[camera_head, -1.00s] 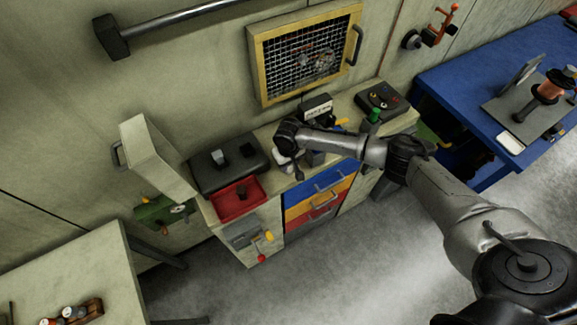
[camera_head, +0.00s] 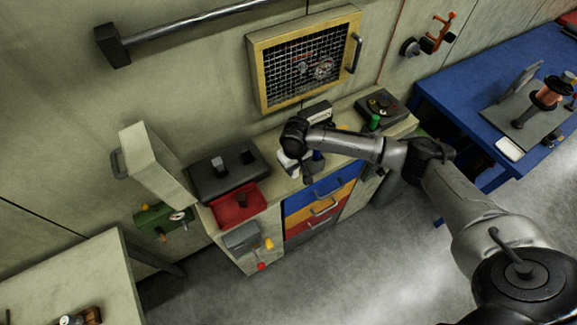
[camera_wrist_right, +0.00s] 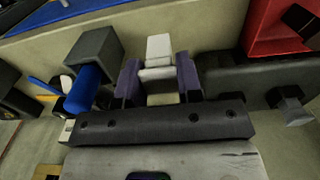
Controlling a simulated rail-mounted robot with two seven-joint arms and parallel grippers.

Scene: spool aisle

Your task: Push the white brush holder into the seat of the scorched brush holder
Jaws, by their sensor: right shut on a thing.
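My right gripper (camera_wrist_right: 159,72) is shut on the white brush holder (camera_wrist_right: 159,50), which sits between its two dark purple fingers in the right wrist view. In the head view the gripper (camera_head: 297,172) is over the bench top, right of the black case, and the white brush holder (camera_head: 287,161) shows only as a small pale patch. The black case (camera_head: 205,183) has a light grey block and a dark block on top. A dark block (camera_head: 243,199) lies in the red tray (camera_head: 226,213); I cannot tell whether it is the scorched brush holder. My left gripper is out of view.
The bench has blue, yellow and red drawers (camera_head: 322,190). A dark box (camera_wrist_right: 96,50) with a blue cylinder (camera_wrist_right: 87,88) stands beside the gripper. A control box (camera_head: 380,104) is at the bench's right end. A mesh-fronted cabinet (camera_head: 305,60) hangs above.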

